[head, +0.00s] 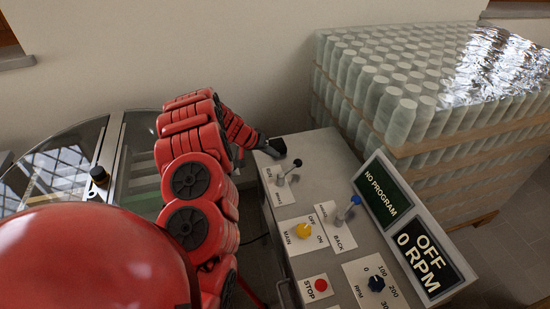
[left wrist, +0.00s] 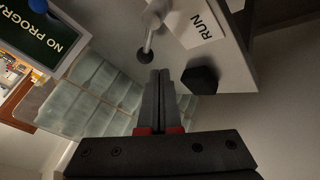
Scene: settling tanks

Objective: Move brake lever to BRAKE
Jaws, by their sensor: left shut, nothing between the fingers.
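The brake lever (head: 290,172) is a short metal stick with a black knob on the far end of the grey console. It leans up and to the right in the head view, beside a white plate (head: 268,174) with small lettering. In the left wrist view the lever (left wrist: 149,38) has its black knob just beyond my fingertips, and the plate (left wrist: 202,25) reads RUN. My left gripper (head: 270,149) is shut and empty behind the lever. Its closed fingers (left wrist: 160,74) appear close to the knob; I cannot tell whether they touch. My right gripper is not in view.
The console (head: 318,145) also carries a blue-knobbed lever (head: 347,209), a yellow switch (head: 303,231), a red stop button (head: 321,285), an RPM dial (head: 376,283) and a display (head: 427,262) reading OFF, 0 RPM. A black block (left wrist: 200,78) sits near my fingers. Stacked jars (head: 400,105) stand behind.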

